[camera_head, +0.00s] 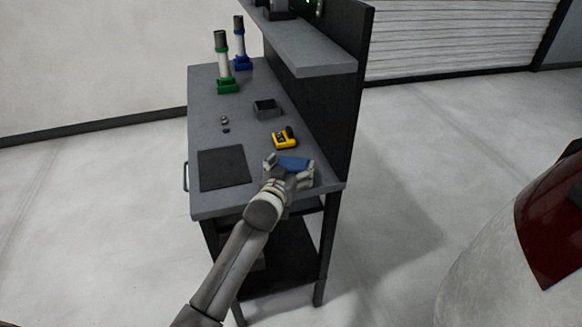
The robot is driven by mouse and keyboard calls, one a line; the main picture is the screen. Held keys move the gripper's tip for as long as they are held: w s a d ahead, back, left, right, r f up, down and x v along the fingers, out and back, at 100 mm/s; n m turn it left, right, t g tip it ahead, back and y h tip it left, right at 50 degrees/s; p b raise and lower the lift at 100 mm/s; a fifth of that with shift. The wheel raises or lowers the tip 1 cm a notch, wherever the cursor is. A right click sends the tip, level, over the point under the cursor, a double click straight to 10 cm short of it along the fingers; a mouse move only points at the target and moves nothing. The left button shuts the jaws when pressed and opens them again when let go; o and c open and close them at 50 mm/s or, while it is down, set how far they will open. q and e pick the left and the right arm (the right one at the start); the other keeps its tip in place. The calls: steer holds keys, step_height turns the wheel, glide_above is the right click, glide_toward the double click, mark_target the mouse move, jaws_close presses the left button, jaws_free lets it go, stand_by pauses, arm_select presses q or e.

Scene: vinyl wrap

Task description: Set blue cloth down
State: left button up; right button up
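The blue cloth (292,163) is a small blue piece at the front right of the grey workbench (210,126). My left gripper (290,167) is at the cloth, with a finger on each side of it. The fingers stand apart with the cloth between them. I cannot tell whether they grip it or whether the cloth touches the bench top. My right gripper is not in view.
A yellow tool (285,138) lies just behind the cloth. A dark mat (224,168) lies to the left. A small dark box (266,109), a green-based bottle (223,65) and a blue-based bottle (241,45) stand farther back. A shelf (305,45) overhangs the right side.

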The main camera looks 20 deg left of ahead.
arm_select(q)
steer(key=shift+o, duration=0.8)
